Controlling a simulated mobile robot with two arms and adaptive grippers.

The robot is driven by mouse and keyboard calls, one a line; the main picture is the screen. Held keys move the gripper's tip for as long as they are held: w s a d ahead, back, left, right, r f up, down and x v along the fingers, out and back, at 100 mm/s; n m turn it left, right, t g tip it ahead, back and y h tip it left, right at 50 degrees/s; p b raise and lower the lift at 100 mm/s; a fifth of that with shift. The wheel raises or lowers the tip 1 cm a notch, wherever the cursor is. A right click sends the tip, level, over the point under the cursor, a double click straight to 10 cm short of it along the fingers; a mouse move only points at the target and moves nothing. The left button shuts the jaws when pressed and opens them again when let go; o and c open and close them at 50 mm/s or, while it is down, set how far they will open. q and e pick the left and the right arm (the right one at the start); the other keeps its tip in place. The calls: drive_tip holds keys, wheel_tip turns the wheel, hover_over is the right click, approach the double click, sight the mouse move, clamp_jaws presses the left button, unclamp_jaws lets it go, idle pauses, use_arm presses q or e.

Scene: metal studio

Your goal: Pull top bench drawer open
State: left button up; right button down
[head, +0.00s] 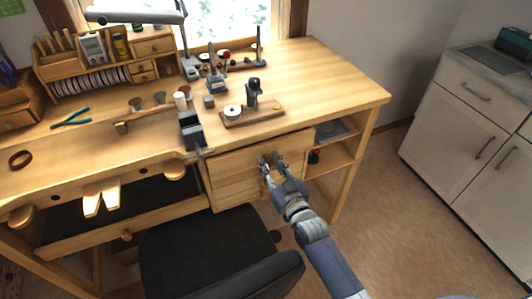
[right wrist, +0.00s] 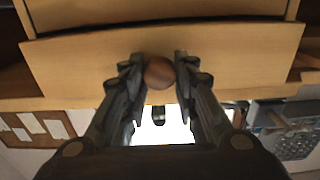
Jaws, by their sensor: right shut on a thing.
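The top bench drawer (head: 237,159) is a light wood front under the right part of the workbench. In the right wrist view, the drawer front (right wrist: 80,58) spans the picture, with a round brown knob (right wrist: 159,72) at its middle. My right gripper (head: 270,160) is at the drawer front, and in the right wrist view its two fingers (right wrist: 158,75) are shut on the knob, one on each side. In the head view the gripper hides the knob. My left gripper is not in view.
A black chair (head: 205,255) stands close in front of the drawers. Open shelves (head: 335,150) are to their right. Tools and a vise (head: 190,130) sit on the bench top (head: 320,80). Floor is free between bench and white cabinet (head: 460,130).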

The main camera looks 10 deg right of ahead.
drive_tip(key=s+d+p, duration=0.2)
drive_tip(key=s+p, duration=0.1)
drive_tip(key=s, duration=0.6)
drive_tip(key=shift+s, duration=0.4)
drive_tip(key=c, duration=1.3)
unclamp_jaws()
drive_tip(key=shift+s+d, duration=0.2)
drive_tip(key=shift+s, duration=1)
drive_tip(key=shift+s+d, duration=0.25)
drive_tip(key=shift+s, duration=1)
drive_tip(key=shift+s+d, duration=0.2)
drive_tip(key=shift+s, duration=1)
